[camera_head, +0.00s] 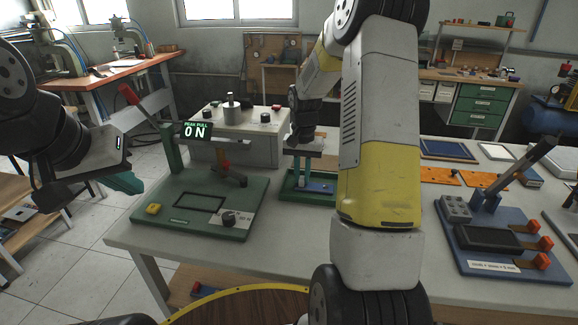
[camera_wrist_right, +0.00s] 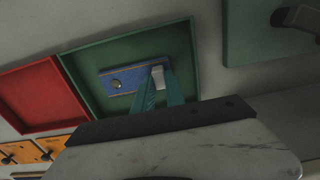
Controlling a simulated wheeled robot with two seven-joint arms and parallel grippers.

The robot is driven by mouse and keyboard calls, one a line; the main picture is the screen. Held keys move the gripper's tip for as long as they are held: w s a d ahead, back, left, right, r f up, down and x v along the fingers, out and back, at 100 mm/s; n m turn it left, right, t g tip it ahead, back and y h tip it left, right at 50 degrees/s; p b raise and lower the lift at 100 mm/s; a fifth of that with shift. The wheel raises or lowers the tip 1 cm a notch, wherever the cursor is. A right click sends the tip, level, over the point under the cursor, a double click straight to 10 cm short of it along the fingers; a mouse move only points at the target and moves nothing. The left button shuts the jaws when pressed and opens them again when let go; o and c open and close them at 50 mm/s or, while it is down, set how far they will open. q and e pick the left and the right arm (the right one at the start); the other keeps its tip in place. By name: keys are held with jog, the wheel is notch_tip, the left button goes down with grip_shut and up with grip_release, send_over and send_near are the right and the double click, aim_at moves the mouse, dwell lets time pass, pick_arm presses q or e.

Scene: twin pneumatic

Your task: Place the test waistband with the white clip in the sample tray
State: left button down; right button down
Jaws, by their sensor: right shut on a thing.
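The blue waistband (camera_head: 316,187) is over or on the floor of the green tray (camera_head: 305,199); I cannot tell whether it touches. In the right wrist view the blue waistband (camera_wrist_right: 120,82) lies within the outline of the green tray (camera_wrist_right: 96,52), with a brass stud near one end and the white clip (camera_wrist_right: 158,76) at the other. My right gripper (camera_head: 297,178) points down, its teal fingers (camera_wrist_right: 158,88) shut on the clip end. My left gripper (camera_head: 124,183) is off the table at the left; its jaw opening is unclear.
A red tray (camera_wrist_right: 36,96) adjoins the green one. Left of it stands a green pull tester (camera_head: 190,210) with a display reading 0 N. A blue fixture (camera_head: 500,245) stands at right. My right arm hides the table's middle.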

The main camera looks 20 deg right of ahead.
jog(key=c, duration=1.4)
grip_release()
jog(key=shift+f, duration=0.1)
notch_tip(320, 180, up, 11)
jog(key=s+a+r+n+t, duration=0.3)
jog(key=s+a+r, duration=0.2)
jog(key=s+r, duration=0.6)
jog(key=shift+s+a+r+n+t+y, duration=0.1)
jog(key=shift+s+a+n+t+y, duration=0.4)
jog(key=shift+s, duration=1.85)
jog(key=shift+s+a+r+n+t+y, duration=0.2)
jog(key=shift+s+a+n+t, duration=0.55)
jog(key=shift+s, duration=1.65)
jog(key=shift+s+a+f+n+t+y, duration=0.15)
jog(key=shift+s+a+t+y, duration=0.5)
jog(key=shift+s, duration=1.7)
jog(key=shift+a+g+h, duration=0.25)
jog(key=shift+g, duration=0.05)
